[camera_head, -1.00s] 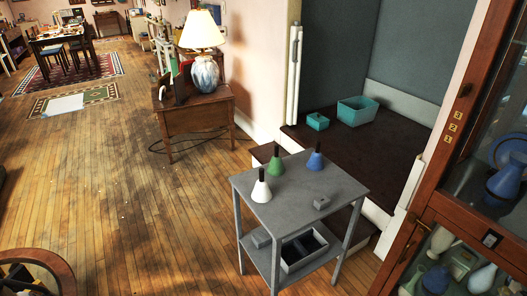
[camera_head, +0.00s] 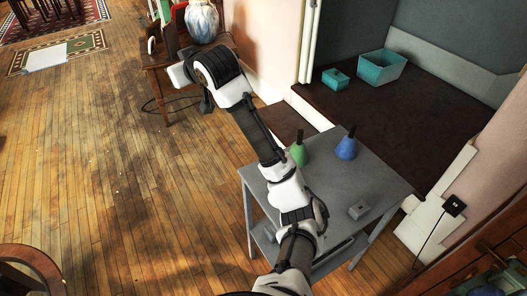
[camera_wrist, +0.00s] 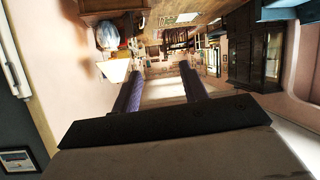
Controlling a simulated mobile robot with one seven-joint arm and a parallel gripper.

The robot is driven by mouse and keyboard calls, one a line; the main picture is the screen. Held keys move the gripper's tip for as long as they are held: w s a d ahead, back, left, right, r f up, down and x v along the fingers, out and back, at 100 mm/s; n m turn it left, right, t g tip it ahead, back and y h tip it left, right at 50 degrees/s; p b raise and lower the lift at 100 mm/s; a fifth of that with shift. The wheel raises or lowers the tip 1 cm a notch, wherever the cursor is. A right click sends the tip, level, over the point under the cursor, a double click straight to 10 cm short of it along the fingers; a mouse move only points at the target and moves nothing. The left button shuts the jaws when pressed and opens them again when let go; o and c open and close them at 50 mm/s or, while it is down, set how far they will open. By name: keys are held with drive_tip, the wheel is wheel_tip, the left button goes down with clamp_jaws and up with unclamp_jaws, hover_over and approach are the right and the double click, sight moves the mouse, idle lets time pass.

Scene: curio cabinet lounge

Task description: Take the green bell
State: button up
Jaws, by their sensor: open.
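The green bell (camera_head: 298,154) has a dark handle and stands on the top of the grey side table (camera_head: 378,182). My arm crosses in front of the table and partly covers the bell's left and lower side. A blue bell (camera_head: 347,148) of the same shape stands to its right. The white bell is hidden, apparently behind my arm. My gripper is raised well away to the upper left of the bells. In the wrist view its two fingers (camera_wrist: 158,70) are apart with nothing between them, and no bell shows there.
A small grey block (camera_head: 359,210) lies near the table's front right. Behind are a teal box (camera_head: 335,79) and a teal bin (camera_head: 381,68) on a dark platform. A wooden side table (camera_head: 157,75) with a vase lamp (camera_head: 202,20) stands behind my arm's end.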

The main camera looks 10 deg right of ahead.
drive_tip(key=s+d+f+m+g+h, duration=0.1)
drive_tip(key=d+f+m+g+h, duration=0.15)
drive_tip(key=d, duration=0.55)
drive_tip(key=s+d+f+m+g+h, duration=0.1)
drive_tip(key=d+f, duration=0.2)
drive_tip(key=d, duration=0.6)
drive_tip(key=m+g+h, duration=0.2)
drive_tip(key=g, duration=0.2)
approach(301, 132)
drive_tip(key=b+x, duration=0.2)
drive_tip(key=x, duration=0.2)
drive_tip(key=shift+w+d+f, duration=0.15)
drive_tip(key=shift+w+f, duration=0.1)
drive_tip(key=shift+f, duration=0.1)
drive_tip(key=shift+w+f+b, duration=0.25)
drive_tip(key=shift+f+b, duration=0.1)
drive_tip(key=shift+f, duration=0.15)
drive_tip(key=shift+p+x, duration=0.45)
drive_tip(key=shift+x, duration=2.15)
drive_tip(key=shift+s, duration=0.1)
clamp_jaws()
